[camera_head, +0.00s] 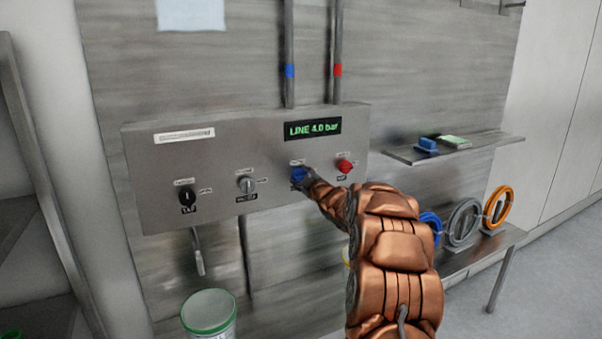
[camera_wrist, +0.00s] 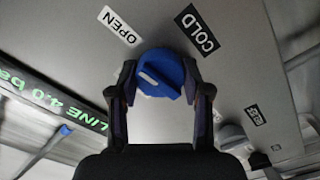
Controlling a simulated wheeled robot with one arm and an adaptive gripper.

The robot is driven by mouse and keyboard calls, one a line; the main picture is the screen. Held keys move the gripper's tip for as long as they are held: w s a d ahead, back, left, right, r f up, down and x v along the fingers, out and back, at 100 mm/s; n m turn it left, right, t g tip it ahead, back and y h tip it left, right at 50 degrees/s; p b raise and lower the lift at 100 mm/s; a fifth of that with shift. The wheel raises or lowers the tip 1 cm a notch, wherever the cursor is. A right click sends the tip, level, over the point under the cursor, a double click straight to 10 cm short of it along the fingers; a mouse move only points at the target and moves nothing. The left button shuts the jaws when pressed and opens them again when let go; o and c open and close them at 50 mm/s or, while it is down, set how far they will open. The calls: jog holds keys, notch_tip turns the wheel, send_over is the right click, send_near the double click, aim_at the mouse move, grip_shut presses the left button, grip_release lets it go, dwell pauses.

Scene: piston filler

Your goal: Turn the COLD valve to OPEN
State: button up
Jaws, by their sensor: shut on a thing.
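The COLD valve is a blue knob (camera_head: 298,174) on the front of the grey panel, below the green display in the head view. In the wrist view the blue knob (camera_wrist: 160,74) sits between my fingers, with a light pointer line across its face. The OPEN label (camera_wrist: 119,26) and the COLD label (camera_wrist: 197,29) are on the panel beside it. The line on the knob does not clearly point at the OPEN label. My gripper (camera_head: 308,178) is shut on the blue knob, with one finger on each side of it in the wrist view (camera_wrist: 160,88).
A red knob (camera_head: 345,166) is close to the right of the blue one. A grey knob (camera_head: 246,184) and a black knob (camera_head: 187,197) are to the left. A shelf (camera_head: 455,150) and a rack with several rings (camera_head: 464,222) are at the right. A green-rimmed bucket (camera_head: 208,314) stands below.

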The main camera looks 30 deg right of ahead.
jog(key=shift+f+m, duration=0.1)
jog(key=shift+m, duration=0.4)
jog(key=o, duration=1.2)
jog(key=shift+c, duration=0.2)
jog(key=shift+s, duration=0.5)
jog(key=s+a, duration=0.1)
jog(key=s, duration=1)
